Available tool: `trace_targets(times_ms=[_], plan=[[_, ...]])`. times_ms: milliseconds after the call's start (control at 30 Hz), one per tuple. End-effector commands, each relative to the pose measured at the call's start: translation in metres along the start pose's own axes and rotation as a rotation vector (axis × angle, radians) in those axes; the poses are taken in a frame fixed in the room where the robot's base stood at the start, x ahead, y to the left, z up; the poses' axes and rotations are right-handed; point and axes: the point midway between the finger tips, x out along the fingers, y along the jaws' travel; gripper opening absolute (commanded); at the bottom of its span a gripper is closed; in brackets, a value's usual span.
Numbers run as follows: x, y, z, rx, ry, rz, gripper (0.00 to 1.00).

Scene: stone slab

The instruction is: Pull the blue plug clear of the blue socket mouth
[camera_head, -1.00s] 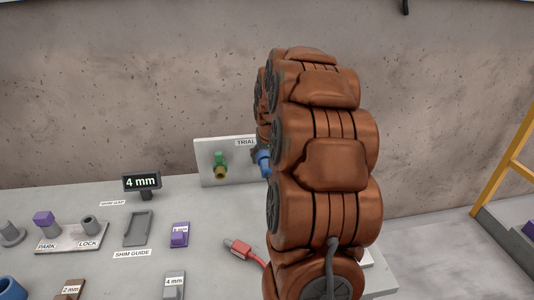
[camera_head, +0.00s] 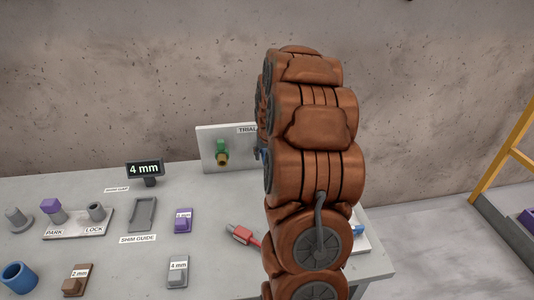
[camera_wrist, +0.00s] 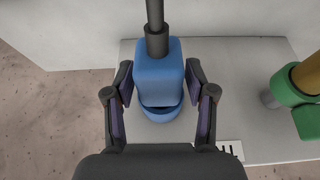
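The blue plug (camera_wrist: 158,72) is in the upper middle of the wrist view, with a dark cable rising from it. The blue socket (camera_wrist: 163,116) shows as a round rim just below it, on the pale panel. A dark gap shows between plug and rim, but I cannot tell how deep the plug sits. My gripper (camera_wrist: 159,72) has one finger on each side of the plug, with slim gaps and no clear contact. In the head view my arm hides the gripper and nearly all of the blue parts; only a blue sliver (camera_head: 263,155) shows beside the trial panel (camera_head: 207,140).
A green socket with a brass-coloured part (camera_head: 222,152) is left of the blue one on the panel. A red plug (camera_head: 241,234) lies on the slab beside my arm. A 4 mm display (camera_head: 145,169), shim guide (camera_head: 142,214) and several shim blocks stand to the left.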

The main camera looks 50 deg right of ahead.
Motion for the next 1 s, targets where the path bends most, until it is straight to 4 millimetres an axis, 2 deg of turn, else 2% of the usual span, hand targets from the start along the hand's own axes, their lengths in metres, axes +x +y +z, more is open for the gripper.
trace_targets(times_ms=[33, 500, 1000], plan=[[0.0, 0.0, 0.0, 0.0, 0.0, 0.0, 0.47], [0.0, 0.0, 0.0, 0.0, -0.001, 0.0, 0.0], [-0.004, 0.0, 0.011, 0.0, -0.001, 0.0, 0.0]])
